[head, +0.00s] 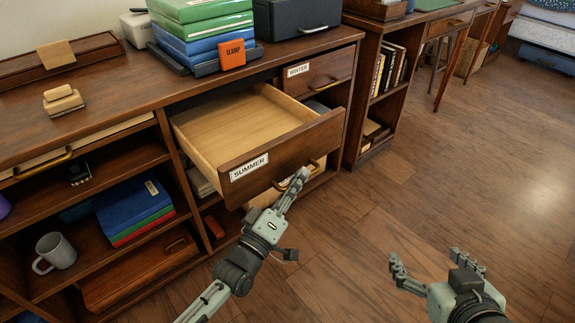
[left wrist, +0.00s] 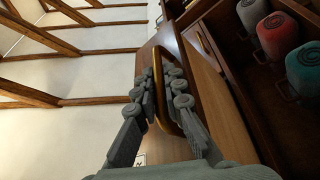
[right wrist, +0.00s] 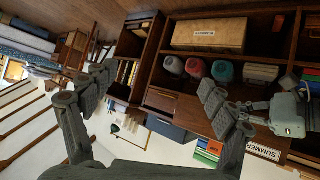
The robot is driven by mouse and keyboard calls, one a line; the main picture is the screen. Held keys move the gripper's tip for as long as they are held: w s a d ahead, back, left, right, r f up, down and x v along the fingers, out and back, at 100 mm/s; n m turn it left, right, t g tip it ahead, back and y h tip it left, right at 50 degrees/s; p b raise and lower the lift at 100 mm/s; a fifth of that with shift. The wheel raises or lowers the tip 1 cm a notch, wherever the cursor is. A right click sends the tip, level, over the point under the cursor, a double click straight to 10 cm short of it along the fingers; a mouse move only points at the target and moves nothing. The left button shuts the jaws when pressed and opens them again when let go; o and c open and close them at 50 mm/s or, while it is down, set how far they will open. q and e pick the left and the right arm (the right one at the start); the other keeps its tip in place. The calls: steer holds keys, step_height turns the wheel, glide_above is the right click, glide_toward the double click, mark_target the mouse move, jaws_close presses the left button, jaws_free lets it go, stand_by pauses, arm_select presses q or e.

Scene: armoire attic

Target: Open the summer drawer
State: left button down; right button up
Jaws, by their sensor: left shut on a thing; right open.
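The summer drawer (head: 290,158) is pulled well out of the cabinet, and its bare wooden inside shows empty. Its white SUMMER label (head: 249,167) is on the left of the front. My right gripper (head: 432,268) is open and empty, low over the floor at the right. In the right wrist view its fingers (right wrist: 150,95) are wide apart.
The WINTER drawer (head: 320,72) beside it is shut. Below and left are shelves with a grey mug (head: 56,251) and blue folders (head: 134,207). Blue and green binders (head: 205,30) stand on the cabinet top. The wooden floor (head: 450,160) to the right is clear.

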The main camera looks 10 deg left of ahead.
arm_select(q)
steer(key=shift+s+d+p, duration=0.35)
steer(key=shift+s+d, duration=0.6)
steer(key=shift+d, duration=0.2)
arm_select(e)
steer(key=s+d+f+g+h, duration=0.1)
steer(key=s+d+f+g, duration=0.1)
steer(key=s+d+f, duration=0.1)
steer(key=shift+s+d+f, duration=0.1)
steer(key=shift+d+f, duration=0.1)
steer(key=shift+d, duration=0.1)
arm_select(q)
steer(key=c, duration=1.9)
jaws_free()
steer(key=shift+r, duration=0.1)
